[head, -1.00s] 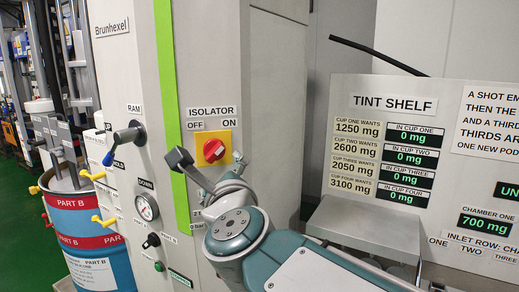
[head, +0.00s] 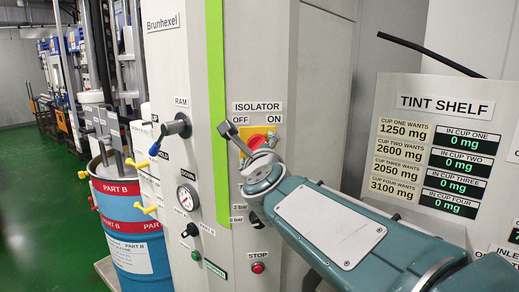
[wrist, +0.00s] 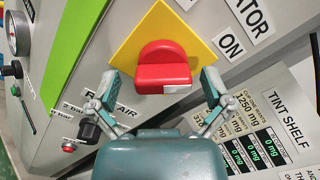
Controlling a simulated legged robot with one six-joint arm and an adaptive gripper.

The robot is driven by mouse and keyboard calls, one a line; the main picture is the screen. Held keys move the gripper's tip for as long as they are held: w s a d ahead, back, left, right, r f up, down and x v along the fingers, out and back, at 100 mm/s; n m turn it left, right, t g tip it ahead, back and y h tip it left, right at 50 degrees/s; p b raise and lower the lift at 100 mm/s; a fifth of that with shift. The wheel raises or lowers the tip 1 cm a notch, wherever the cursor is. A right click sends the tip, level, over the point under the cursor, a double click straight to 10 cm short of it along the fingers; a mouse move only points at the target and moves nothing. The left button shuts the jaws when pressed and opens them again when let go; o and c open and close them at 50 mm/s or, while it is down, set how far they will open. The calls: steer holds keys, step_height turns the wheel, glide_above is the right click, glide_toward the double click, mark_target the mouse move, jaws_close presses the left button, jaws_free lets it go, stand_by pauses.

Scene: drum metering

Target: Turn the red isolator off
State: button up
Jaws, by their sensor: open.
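The red isolator knob (head: 258,141) sits on a yellow square plate (head: 243,134) under the ISOLATOR label, with OFF marked at left and ON at right. My gripper (head: 250,137) is in front of it and partly hides it in the head view. In the wrist view the red knob (wrist: 163,66) lies between the spread, open fingers of my gripper (wrist: 160,80), one finger on each side. The gripper is empty. Gaps show between the fingers and the knob. A white mark shows on the knob's lower right edge there. Which label the knob points to is unclear.
On the same cabinet are a RAM lever (head: 172,134), a gauge (head: 187,197), a black regulator knob (wrist: 89,131) and a red STOP button (head: 258,267). A tint shelf panel (head: 445,103) stands at right. A Part B drum (head: 125,225) stands at left.

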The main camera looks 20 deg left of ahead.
steer(key=shift+d, duration=0.1)
steer(key=c, duration=1.1)
steer(key=shift+n, duration=0.3)
steer(key=n, duration=0.3)
steer(key=shift+f+n, duration=0.15)
steer(key=shift+n, duration=0.25)
steer(key=n, duration=0.4)
steer(key=shift+f, duration=0.1)
steer(key=n, duration=0.5)
steer(key=shift+f, duration=0.15)
steer(key=n, duration=0.4)
steer(key=shift+n, duration=0.4)
